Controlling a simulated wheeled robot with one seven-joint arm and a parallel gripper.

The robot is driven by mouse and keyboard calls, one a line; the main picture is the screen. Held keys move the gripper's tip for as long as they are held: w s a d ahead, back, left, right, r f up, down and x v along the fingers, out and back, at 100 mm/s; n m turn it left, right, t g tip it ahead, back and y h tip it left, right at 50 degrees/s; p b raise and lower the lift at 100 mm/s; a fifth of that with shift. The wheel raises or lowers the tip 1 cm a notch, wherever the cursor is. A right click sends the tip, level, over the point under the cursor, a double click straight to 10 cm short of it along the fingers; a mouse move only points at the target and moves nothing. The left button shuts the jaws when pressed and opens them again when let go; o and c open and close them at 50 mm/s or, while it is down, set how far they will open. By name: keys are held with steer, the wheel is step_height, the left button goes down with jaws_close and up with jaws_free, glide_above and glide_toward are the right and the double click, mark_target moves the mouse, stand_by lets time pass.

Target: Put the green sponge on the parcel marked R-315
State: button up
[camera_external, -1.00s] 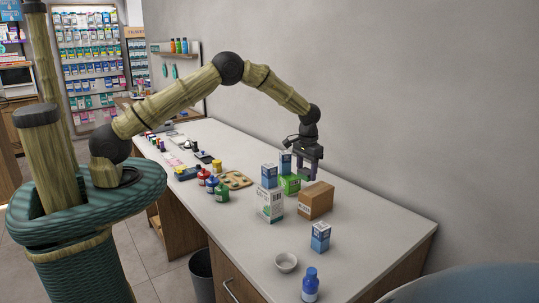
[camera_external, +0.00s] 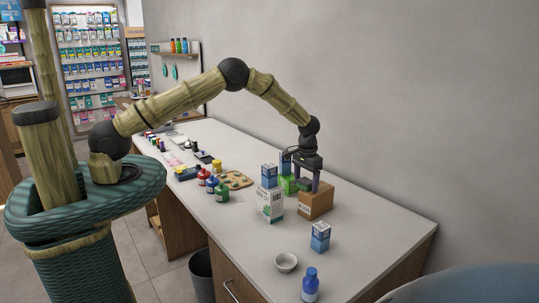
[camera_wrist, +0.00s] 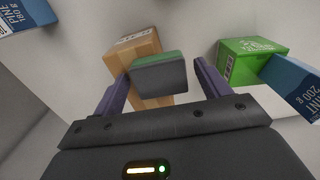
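The green sponge (camera_wrist: 160,57) shows between my fingertips in the wrist view, green on one face and dark grey on another. In the external view my gripper (camera_external: 306,184) is just over the brown cardboard parcel (camera_external: 315,203); the sponge is hard to make out there. The parcel also shows behind the sponge in the wrist view (camera_wrist: 142,48). Its white label is too small to read surely. I cannot tell whether the sponge touches the parcel's top.
A green box (camera_external: 288,185) and blue-white boxes (camera_external: 269,175) stand close left of the parcel, with a white-green carton (camera_external: 270,205) in front. A blue-white box (camera_external: 320,237), small bowl (camera_external: 286,262) and blue bottle (camera_external: 310,284) stand nearer. The counter right of the parcel is clear.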

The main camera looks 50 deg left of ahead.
mark_target(305, 181)
step_height(305, 181, up, 12)
steer(key=b, duration=0.3)
steer(key=shift+r+b, duration=0.2)
steer(key=shift+b, duration=0.15)
stand_by(0.4)
steer(key=s+a+r+t, duration=0.1)
steer(key=s+a+r, duration=0.2)
steer(key=s+a, duration=1.1)
steer(key=s, duration=0.7)
steer(key=s+a+f+t, duration=0.1)
steer(key=s+a, duration=0.2)
steer(key=s, duration=0.6)
steer(key=shift+s+t, duration=0.15)
steer(key=shift+t, duration=0.15)
